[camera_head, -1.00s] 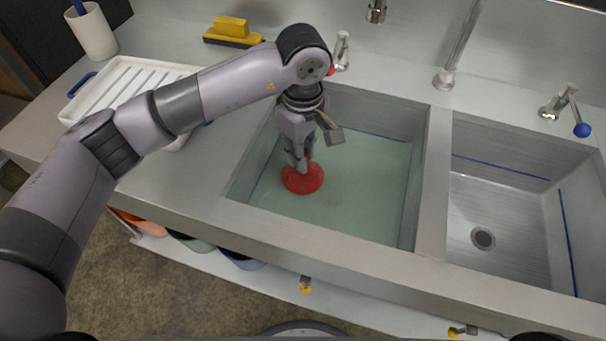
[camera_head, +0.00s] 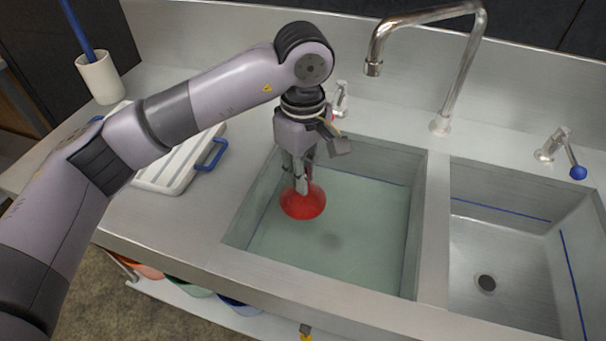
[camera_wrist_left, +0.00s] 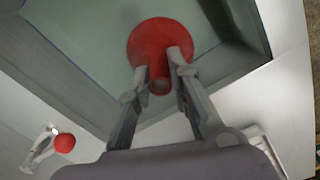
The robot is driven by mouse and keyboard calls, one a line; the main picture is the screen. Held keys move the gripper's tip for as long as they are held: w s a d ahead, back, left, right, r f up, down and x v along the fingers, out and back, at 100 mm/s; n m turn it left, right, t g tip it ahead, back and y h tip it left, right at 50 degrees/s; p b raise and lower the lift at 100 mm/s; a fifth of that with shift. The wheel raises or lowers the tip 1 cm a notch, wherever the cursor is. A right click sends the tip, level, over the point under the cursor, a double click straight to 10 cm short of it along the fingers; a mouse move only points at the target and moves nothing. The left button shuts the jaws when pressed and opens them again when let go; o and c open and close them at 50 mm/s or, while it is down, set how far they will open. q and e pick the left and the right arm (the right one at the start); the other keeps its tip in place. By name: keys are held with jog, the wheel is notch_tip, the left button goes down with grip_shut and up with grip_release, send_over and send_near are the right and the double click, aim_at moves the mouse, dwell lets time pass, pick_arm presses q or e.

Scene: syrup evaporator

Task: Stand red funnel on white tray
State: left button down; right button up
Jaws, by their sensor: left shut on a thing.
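The red funnel (camera_head: 303,203) hangs wide end down over the left, water-filled basin. My left gripper (camera_head: 302,186) is shut on its narrow stem from above. In the left wrist view the two fingertips (camera_wrist_left: 164,70) pinch the stem of the funnel (camera_wrist_left: 152,41). A shadow on the basin's water lies to the right of the funnel, apart from it. The white tray (camera_head: 168,185), ribbed and with blue handles, lies on the counter left of the basin. My left arm hides part of it. My right gripper is not in view.
The left basin's walls (camera_head: 253,204) surround the funnel. An empty basin (camera_head: 500,250) lies to its right. A tall faucet (camera_head: 462,70) and tap levers stand behind. A white cup (camera_head: 101,80) with a blue-handled tool stands at the back left. Bare counter (camera_head: 160,220) lies between tray and basin.

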pick_arm(q)
jog(key=shift+r+p, duration=1.25)
jog(key=shift+r, duration=1.85)
